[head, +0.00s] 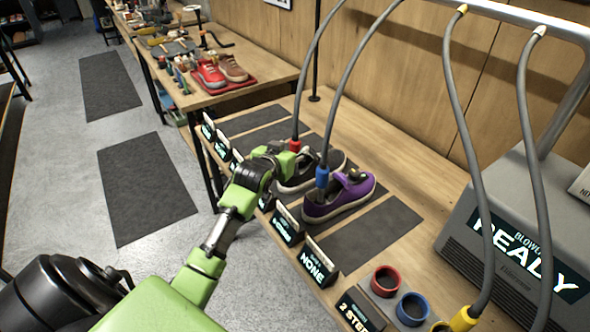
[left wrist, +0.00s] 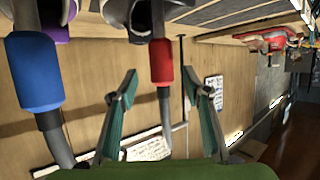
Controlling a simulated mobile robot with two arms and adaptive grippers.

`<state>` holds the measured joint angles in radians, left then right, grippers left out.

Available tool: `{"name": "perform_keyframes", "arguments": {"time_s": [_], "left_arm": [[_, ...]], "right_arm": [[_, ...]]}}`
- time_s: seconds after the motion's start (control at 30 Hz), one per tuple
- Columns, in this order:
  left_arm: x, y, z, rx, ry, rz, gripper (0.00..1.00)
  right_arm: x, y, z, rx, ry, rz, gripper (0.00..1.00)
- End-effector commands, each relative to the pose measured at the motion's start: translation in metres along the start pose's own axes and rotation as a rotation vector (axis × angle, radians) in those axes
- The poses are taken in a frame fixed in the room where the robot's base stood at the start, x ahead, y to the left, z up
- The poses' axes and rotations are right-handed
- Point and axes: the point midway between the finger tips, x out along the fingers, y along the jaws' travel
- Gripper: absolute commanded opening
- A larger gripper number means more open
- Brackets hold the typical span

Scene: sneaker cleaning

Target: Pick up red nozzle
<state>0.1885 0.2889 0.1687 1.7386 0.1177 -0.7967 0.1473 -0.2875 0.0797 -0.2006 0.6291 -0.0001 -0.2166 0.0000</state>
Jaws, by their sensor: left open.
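The red nozzle (head: 295,145) hangs upright on a grey hose, its tip down in the dark shoe (head: 325,163) on the bench. In the left wrist view the red nozzle (left wrist: 162,62) stands between the two fingers of my left gripper (left wrist: 159,88), with a gap on either side. The left gripper (head: 279,160) is open at the dark shoe in the head view and partly hidden by its own wrist. The blue nozzle (head: 322,177) sits in the purple shoe (head: 340,197); it also shows in the left wrist view (left wrist: 32,72). My right gripper is not in view.
A blower box (head: 515,235) reading "READY" stands at right. Small signs line the bench edge. Hoses hang overhead. A red mat (head: 240,88) holds other shoes.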

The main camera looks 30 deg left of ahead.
Motion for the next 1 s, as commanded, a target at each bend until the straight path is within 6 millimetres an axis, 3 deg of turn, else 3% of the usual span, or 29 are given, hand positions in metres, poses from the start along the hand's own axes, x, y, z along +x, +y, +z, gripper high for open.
{"name": "perform_keyframes", "arguments": {"time_s": [0.3,0.67,0.87,1.0], "left_arm": [[0.036,-0.003,-0.002,-0.001,-0.001,-0.001,0.44],[0.043,-0.003,-0.001,0.000,0.000,0.000,0.44],[0.043,-0.003,-0.001,0.000,0.000,0.000,0.00],[0.043,-0.003,-0.002,0.000,0.002,0.000,0.00]], "right_arm": [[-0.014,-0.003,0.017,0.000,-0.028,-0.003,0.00],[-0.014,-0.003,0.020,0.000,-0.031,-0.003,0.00],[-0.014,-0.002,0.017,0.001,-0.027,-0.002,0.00],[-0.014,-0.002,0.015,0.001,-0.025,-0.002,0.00]]}}
